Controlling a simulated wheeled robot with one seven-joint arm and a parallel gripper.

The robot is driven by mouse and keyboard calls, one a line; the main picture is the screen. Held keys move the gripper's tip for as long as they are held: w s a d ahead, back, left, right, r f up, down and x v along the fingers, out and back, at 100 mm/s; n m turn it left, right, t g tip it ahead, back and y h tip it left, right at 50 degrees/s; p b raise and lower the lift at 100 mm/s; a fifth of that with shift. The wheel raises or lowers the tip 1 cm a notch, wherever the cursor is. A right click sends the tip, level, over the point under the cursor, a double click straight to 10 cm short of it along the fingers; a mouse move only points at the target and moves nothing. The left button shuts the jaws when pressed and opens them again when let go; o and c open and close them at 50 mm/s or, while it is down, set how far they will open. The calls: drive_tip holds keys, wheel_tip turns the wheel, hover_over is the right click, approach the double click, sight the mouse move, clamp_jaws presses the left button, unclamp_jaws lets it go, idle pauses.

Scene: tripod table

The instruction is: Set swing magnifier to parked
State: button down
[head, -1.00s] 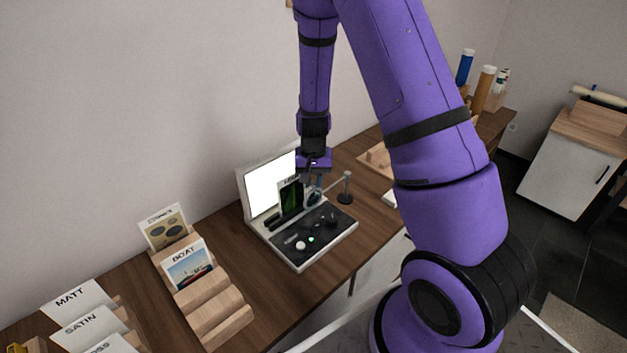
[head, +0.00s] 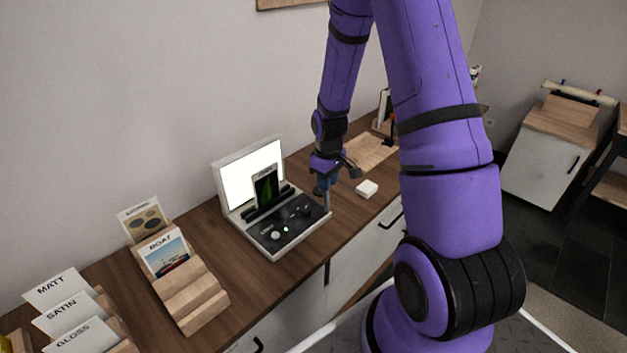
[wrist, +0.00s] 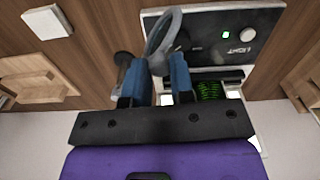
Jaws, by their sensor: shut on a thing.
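The swing magnifier's grey ring (wrist: 163,38) shows in the wrist view, edge-on and tilted, between the two blue fingers of my gripper (wrist: 158,82). My gripper is shut on the magnifier. Its dark round base (wrist: 122,58) shows left of the ring, beside the light box. In the head view my gripper (head: 325,186) is at the right end of the light box (head: 270,238), and the magnifier is mostly hidden behind the gripper and wrist. The dark slide card (head: 265,187) stands in the light box before its lit white panel, with no lens in front of it.
A small white block (head: 367,188) lies on the table right of my gripper, with a wooden board (head: 370,151) behind it. A stepped wooden rack (head: 203,297) with picture cards, including a BOAT card (head: 164,256), stands left. Label cards (head: 66,307) stand further left.

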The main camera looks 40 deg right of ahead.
drive_tip(key=s+d+n, duration=0.1)
drive_tip(key=d+n, duration=0.7)
drive_tip(key=d, duration=0.2)
drive_tip(key=shift+s+d, duration=0.35)
drive_tip(key=shift+d, duration=0.05)
drive_tip(key=c, duration=1)
unclamp_jaws()
drive_tip(key=shift+d, duration=0.1)
wheel_tip(320, 180, up, 11)
drive_tip(key=shift+f, duration=0.1)
